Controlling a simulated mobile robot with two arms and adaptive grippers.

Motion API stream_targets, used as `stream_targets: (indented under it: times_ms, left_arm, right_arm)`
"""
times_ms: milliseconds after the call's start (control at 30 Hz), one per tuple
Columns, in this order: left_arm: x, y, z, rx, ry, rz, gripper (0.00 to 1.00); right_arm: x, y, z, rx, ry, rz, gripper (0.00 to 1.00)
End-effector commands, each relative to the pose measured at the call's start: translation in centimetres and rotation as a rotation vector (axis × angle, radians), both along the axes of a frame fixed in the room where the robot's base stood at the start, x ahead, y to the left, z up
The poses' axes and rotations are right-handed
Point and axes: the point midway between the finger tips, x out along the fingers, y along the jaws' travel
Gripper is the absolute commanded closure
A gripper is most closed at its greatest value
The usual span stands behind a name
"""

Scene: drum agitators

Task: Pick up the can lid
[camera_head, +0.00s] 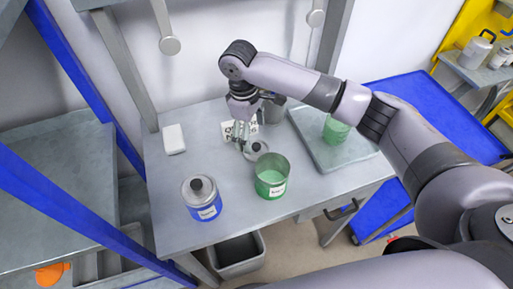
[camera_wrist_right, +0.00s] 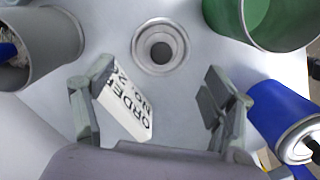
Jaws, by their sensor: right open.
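A round grey can lid (camera_head: 256,148) with a central knob lies flat on the grey table, just behind the open green can (camera_head: 271,180). In the right wrist view the lid (camera_wrist_right: 160,46) lies beyond the fingertips, near the top middle. My right gripper (camera_head: 242,132) hangs above the table close to the lid. In its wrist view the right gripper (camera_wrist_right: 158,80) is open, its two fingers wide apart with nothing between them but the table and a sign. The lid appears untouched. My left gripper is not in view.
A grey can (camera_wrist_right: 42,48) and the green can (camera_wrist_right: 265,22) flank the lid. A lidded blue can (camera_head: 202,200) stands front left.

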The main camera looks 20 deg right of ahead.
Motion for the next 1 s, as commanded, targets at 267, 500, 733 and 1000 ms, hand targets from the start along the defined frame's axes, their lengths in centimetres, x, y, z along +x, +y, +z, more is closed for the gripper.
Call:
stream_targets:
  times_ms: [267, 500, 733, 1000]
  left_arm:
    - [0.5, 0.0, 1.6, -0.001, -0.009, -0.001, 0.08]
    - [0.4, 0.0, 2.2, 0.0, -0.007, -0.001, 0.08]
    - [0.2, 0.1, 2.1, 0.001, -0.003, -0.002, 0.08]
    - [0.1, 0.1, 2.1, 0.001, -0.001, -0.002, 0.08]
  right_arm:
    - [-0.7, -0.7, -2.2, -0.003, 0.003, 0.0, 0.22]
    - [-1.0, -1.1, -5.3, -0.002, 0.001, 0.001, 0.22]
    - [-0.9, -1.0, -5.5, -0.001, -0.002, 0.001, 0.22]
    - [-0.9, -1.0, -5.5, -0.001, -0.002, 0.001, 0.39]
